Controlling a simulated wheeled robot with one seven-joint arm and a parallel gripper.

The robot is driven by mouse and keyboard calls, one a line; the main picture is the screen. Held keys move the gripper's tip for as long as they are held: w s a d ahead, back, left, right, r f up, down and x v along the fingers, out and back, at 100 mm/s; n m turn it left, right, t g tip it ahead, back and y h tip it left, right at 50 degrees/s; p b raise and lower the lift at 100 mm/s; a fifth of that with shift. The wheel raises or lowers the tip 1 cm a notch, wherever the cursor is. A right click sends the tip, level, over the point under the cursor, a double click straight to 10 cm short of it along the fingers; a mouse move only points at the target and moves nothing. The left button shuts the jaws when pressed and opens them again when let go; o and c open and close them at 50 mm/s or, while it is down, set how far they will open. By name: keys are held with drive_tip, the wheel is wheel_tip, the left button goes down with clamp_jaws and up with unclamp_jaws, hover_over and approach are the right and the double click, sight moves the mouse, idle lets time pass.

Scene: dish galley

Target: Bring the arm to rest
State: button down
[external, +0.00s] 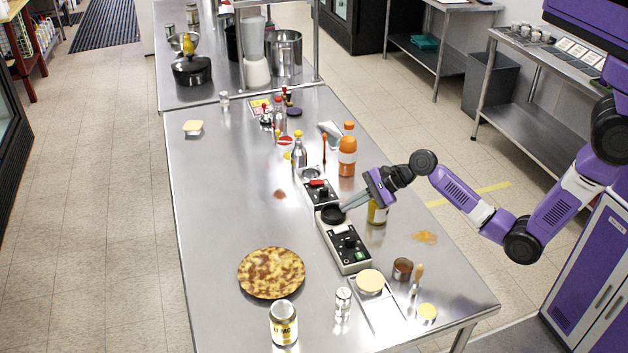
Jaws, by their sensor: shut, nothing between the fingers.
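My purple arm reaches in from the right over the steel table (225,210). My gripper (347,207) is shut and empty.
An orange bottle (347,150) and a metal bottle (299,152) stand behind my gripper. A pie (271,272), a can (284,322) and a shaker (343,303) stand nearer the front. The table's left side is mostly clear.

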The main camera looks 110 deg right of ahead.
idle(0.3)
drive_tip(key=shift+d, duration=0.15)
drive_tip(key=d+r+n+h, duration=0.3)
drive_tip(key=d+r+n, duration=0.1)
drive_tip(key=r, duration=0.1)
drive_tip(key=s+a+n+t+b, duration=0.2)
drive_tip(key=s+a+n, duration=0.2)
drive_tip(key=a+n, duration=0.45)
drive_tip(key=s+a+n+t+h+b, duration=0.15)
drive_tip(key=s+a+n, duration=0.3)
drive_tip(key=a, duration=0.75)
drive_tip(key=s+a+n+t+b, duration=0.15)
drive_tip(key=s+a+n, duration=0.25)
drive_tip(key=a+n, duration=0.5)
drive_tip(key=s+a+f+n+y+b, duration=0.1)
drive_tip(key=s+a+f+n+y, duration=0.1)
drive_tip(key=s+a, duration=0.4)
drive_tip(key=s+a+f+n+y+b, duration=0.1)
drive_tip(key=s+a+f+n+y, duration=0.1)
drive_tip(key=s+a+y, duration=0.3)
drive_tip(key=s+a, duration=0.2)
drive_tip(key=a, duration=0.2)
drive_tip(key=shift+a+n, duration=0.35)
drive_tip(key=shift+n, duration=0.05)
